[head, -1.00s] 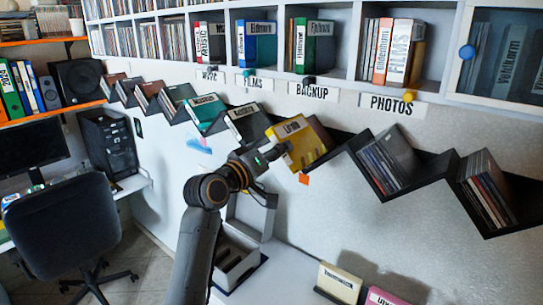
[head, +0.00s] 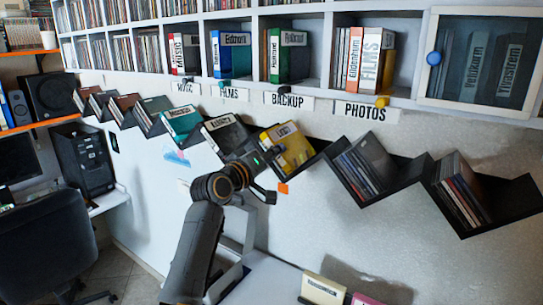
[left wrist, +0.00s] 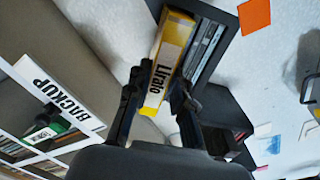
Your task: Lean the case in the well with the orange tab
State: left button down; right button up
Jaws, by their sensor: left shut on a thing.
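The yellow case (head: 296,146) with a white label sits in a dark V-shaped well of the zigzag wall shelf. The orange tab (head: 282,188) is on the wall just below this well. My left gripper (head: 270,172) is at the case's lower left side. In the left wrist view the gripper (left wrist: 158,84) has one finger on each side of the yellow case (left wrist: 164,62) and is shut on it. The case is tilted and lies beside other thin cases (left wrist: 205,52) in the well. The orange tab (left wrist: 255,17) shows there too. My right gripper is not in view.
Above are cubbies with binders and label strips such as BACKUP (head: 289,100). Below right stand a cream case (head: 323,289) and a pink one (head: 366,300).

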pick_arm(q)
jog(key=shift+r, duration=0.1)
jog(key=c, duration=1.1)
grip_release()
jog(key=v, duration=1.2)
